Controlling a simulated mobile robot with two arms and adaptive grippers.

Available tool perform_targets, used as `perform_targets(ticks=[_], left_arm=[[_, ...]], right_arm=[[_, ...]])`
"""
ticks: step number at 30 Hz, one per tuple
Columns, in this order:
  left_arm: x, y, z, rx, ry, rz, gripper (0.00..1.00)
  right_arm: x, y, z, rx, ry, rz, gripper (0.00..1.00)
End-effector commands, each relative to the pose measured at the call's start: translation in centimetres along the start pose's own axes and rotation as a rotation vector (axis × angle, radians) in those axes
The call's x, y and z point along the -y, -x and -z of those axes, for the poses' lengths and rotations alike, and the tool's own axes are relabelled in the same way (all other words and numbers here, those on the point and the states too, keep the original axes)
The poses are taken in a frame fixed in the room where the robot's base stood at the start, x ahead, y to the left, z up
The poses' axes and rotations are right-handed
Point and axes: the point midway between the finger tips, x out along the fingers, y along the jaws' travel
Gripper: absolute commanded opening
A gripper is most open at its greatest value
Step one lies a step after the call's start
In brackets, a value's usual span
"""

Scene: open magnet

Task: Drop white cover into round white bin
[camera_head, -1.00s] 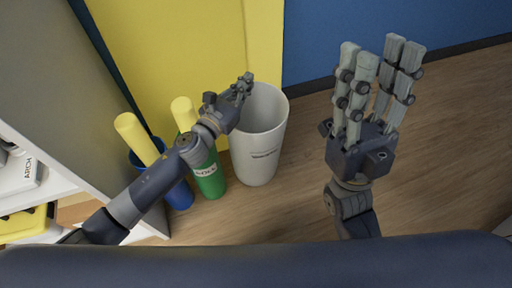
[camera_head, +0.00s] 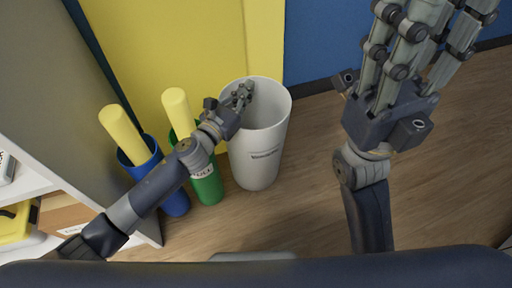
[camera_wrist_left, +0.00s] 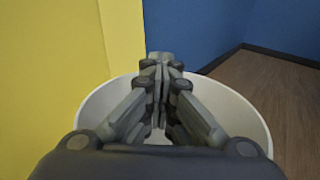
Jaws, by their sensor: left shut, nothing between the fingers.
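The round white bin (camera_head: 262,150) stands upright on the wooden floor against the yellow panel. It also shows in the left wrist view (camera_wrist_left: 245,122), with its rim around my fingers in the picture. My left gripper (camera_head: 243,92) is at the bin's mouth, over the opening, with its fingers closed together and empty; it also shows in the left wrist view (camera_wrist_left: 158,75). My right gripper (camera_head: 440,25) is raised at the right, far from the bin, with its fingers spread and nothing in them. I see no white cover; the bottom of the bin is hidden.
A green bin (camera_head: 207,185) and a blue bin (camera_head: 175,200), each with a yellow roll sticking out, stand left of the white bin. A white shelf (camera_head: 30,178) with a yellow item (camera_head: 18,222) is at far left. Wooden floor (camera_head: 310,190) is free at right.

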Motion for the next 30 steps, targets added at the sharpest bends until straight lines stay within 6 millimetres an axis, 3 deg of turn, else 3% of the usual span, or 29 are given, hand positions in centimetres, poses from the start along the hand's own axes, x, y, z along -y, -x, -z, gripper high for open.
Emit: perform_targets(ticks=[8, 12, 23, 30], left_arm=[[0.0, 0.0, 0.1, 0.000, 0.000, 0.000, 0.00], [0.0, 0.0, 0.1, 0.000, 0.000, 0.000, 0.22], [0.0, 0.2, 0.1, 0.000, -0.001, 0.000, 0.22], [0.0, 3.7, 0.2, -0.003, -0.001, 0.000, 0.22]], right_arm=[[0.0, -0.1, 0.0, -0.003, 0.001, 0.002, 0.40], [0.0, -0.1, 0.0, -0.003, 0.000, 0.002, 0.40], [0.0, -0.1, 0.0, -0.003, 0.001, 0.000, 0.40], [0.0, -0.1, 0.0, -0.003, 0.001, 0.001, 0.40]])
